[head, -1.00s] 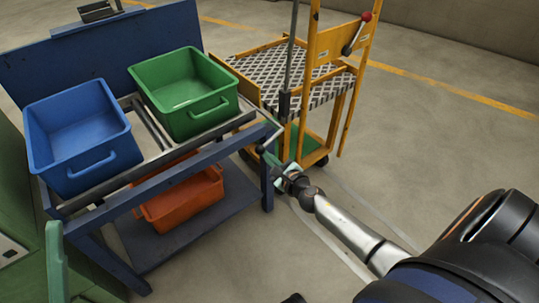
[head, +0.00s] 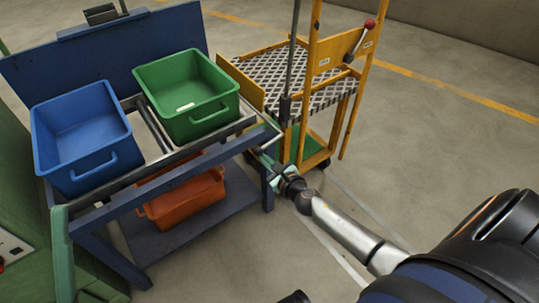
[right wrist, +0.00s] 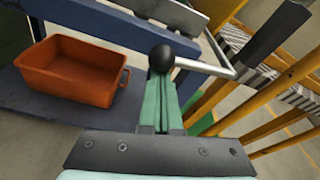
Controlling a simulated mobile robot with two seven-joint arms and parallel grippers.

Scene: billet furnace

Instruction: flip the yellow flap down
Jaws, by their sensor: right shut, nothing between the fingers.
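A yellow panel (head: 240,84), which looks like the flap, stands raised along the side of the yellow cart (head: 312,158) that faces the blue rack. I cannot be sure it is hinged. My right gripper (head: 268,162) is low by the rack's near right corner, below and in front of the panel and apart from it. In the right wrist view its green fingers (right wrist: 160,98) are shut and empty. A black ball knob (right wrist: 162,58) on a bent metal rod (right wrist: 205,68) shows just beyond the fingertips; I cannot tell whether they touch. My left gripper is not in view.
The blue rack (head: 125,205) carries a blue bin (head: 85,130) and a green bin (head: 195,125), with an orange bin (head: 185,200) on its lower shelf. A red-knobbed lever (head: 361,40) sits on the cart's upright. Floor to the right is clear.

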